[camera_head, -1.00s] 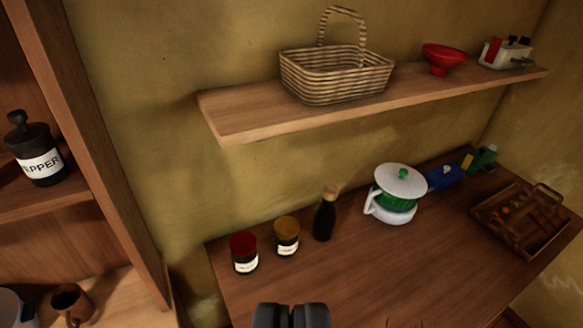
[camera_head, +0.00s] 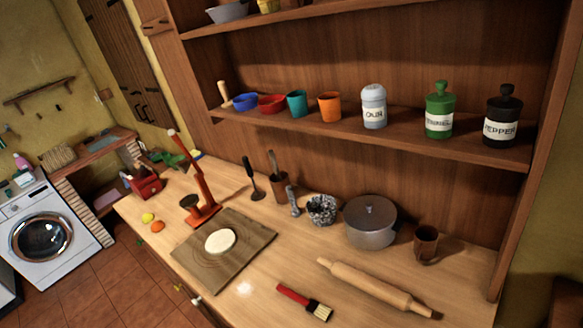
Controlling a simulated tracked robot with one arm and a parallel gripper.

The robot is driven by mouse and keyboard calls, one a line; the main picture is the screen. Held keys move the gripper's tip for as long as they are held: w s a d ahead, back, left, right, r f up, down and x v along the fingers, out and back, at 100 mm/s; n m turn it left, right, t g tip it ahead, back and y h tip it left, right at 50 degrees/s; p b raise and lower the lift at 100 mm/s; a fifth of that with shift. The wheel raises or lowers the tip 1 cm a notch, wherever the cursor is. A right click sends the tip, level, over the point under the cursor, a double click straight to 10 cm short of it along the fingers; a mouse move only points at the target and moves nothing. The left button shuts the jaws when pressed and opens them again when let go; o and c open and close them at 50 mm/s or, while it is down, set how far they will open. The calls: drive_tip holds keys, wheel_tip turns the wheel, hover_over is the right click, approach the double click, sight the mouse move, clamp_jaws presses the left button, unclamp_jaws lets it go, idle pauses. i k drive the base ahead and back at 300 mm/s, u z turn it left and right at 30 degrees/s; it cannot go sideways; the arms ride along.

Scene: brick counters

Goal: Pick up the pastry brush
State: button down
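The pastry brush (camera_head: 293,296) lies flat on the wooden counter near its front edge, at the bottom middle of the view. It has a red handle pointing left and pale bristles with a dark band pointing right. Nothing covers it. My gripper does not show in the current view.
A rolling pin (camera_head: 375,287) lies to the right of the brush, and a cutting board (camera_head: 185,252) with dough (camera_head: 220,240) to its left. A lidded pot (camera_head: 370,225), a brown mug (camera_head: 426,243) and a speckled pot (camera_head: 321,210) stand behind. A shelf (camera_head: 340,133) with jars and cups hangs above.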

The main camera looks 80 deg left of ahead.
sight(322, 312)
drive_tip(key=u, duration=0.05)
drive_tip(key=k, duration=0.2)
drive_tip(key=u, duration=1.4)
drive_tip(key=k, duration=1)
drive_tip(key=u, duration=0.1)
